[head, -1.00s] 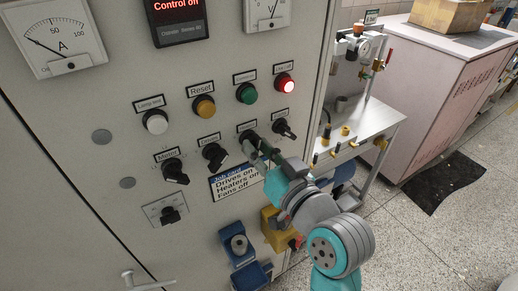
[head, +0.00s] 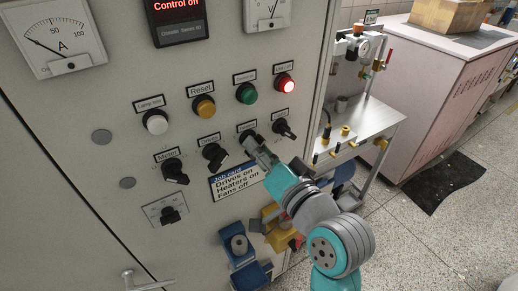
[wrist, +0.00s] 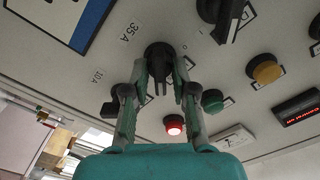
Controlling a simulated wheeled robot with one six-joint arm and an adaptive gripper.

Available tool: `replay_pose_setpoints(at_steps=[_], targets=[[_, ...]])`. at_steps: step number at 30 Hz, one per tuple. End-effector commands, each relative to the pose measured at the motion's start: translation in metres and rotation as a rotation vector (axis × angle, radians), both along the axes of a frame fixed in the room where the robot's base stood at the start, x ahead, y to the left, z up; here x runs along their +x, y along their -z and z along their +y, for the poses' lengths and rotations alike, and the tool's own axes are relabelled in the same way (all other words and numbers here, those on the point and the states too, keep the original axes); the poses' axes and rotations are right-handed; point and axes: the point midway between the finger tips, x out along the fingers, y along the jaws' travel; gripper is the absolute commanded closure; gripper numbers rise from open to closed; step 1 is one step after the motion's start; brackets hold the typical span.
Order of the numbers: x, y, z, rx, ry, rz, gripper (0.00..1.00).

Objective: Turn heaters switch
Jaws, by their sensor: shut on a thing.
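The heaters switch (wrist: 158,56), a black rotary knob, is on the grey cabinet front. In the wrist view it sits between the fingertips of my gripper (wrist: 160,66), with its handle pointing down toward the palm. My gripper (head: 254,143) is closed around it, one finger on each side. In the head view my fingers hide most of this knob and part of its label. A job card (head: 236,184) below reads "Drives on, Heaters on, Fans off".
The drives switch (head: 215,156) is just left of my gripper and another black knob (head: 284,129) just right. Above are white, yellow and green buttons and a lit red one (head: 285,83). Blue and yellow sockets (head: 238,245) stick out below. A metal bench (head: 372,122) stands right.

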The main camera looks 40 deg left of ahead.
Motion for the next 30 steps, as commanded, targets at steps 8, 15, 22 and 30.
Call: replay_pose_setpoints(at_steps=[8,15,22,30], targets=[[0.000,0.000,0.000,0.000,0.001,0.003,1.00],[0.000,0.000,0.000,0.000,0.001,0.003,0.62],[0.000,0.000,-0.001,0.000,0.001,0.002,0.62],[-0.011,0.001,-0.030,0.001,0.003,0.002,0.62]])
